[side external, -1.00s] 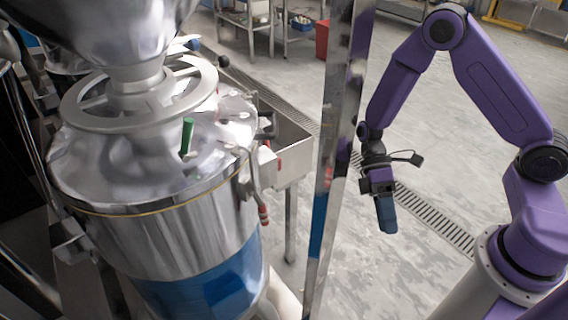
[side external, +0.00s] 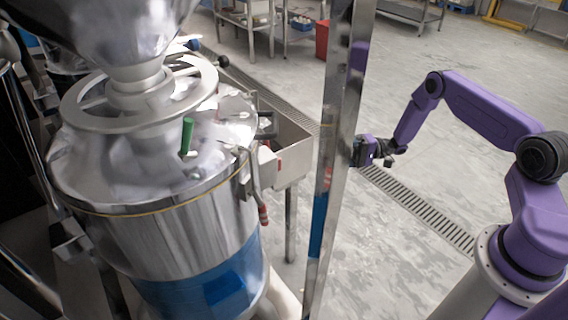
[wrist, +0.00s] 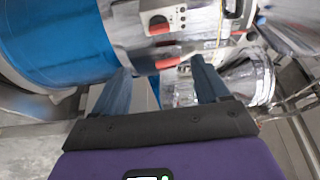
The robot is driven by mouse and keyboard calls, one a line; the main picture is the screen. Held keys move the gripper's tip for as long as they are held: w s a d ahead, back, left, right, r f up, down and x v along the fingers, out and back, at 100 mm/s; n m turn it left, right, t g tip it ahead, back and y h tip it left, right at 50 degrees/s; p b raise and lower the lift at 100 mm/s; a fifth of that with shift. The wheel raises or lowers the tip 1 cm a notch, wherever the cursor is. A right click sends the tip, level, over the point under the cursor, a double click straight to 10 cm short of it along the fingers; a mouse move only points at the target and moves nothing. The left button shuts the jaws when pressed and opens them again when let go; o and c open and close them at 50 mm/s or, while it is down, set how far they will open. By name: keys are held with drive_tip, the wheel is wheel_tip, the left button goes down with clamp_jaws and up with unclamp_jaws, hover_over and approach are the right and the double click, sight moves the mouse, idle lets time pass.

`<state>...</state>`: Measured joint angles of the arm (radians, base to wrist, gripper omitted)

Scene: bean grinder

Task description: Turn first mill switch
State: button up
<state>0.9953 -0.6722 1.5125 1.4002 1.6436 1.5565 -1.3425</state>
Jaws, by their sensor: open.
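A light grey switch box (wrist: 162,20) shows at the top of the wrist view, on a blue and steel mill (wrist: 55,40). A dark round switch with a red front part sits on the box. My gripper (wrist: 162,66) is open, its two blue fingers apart and nothing between them. The box lies ahead of the fingertips, apart from them in the picture. In the side external view, the fingers are hidden behind the upright steel post; a large steel and blue mill (side external: 160,240) stands at left. I cannot tell there where the switch is.
The steel post (side external: 335,150) stands between that camera and my gripper. A steel trough (side external: 285,140) lies behind the mill. Open grey floor with a drain grate (side external: 420,210) is at right. Steel parts (wrist: 250,80) show at right in the wrist view.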

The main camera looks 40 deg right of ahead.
drive_tip(key=x, duration=1.7)
drive_tip(key=shift+a, duration=0.15)
drive_tip(key=c, duration=1.1)
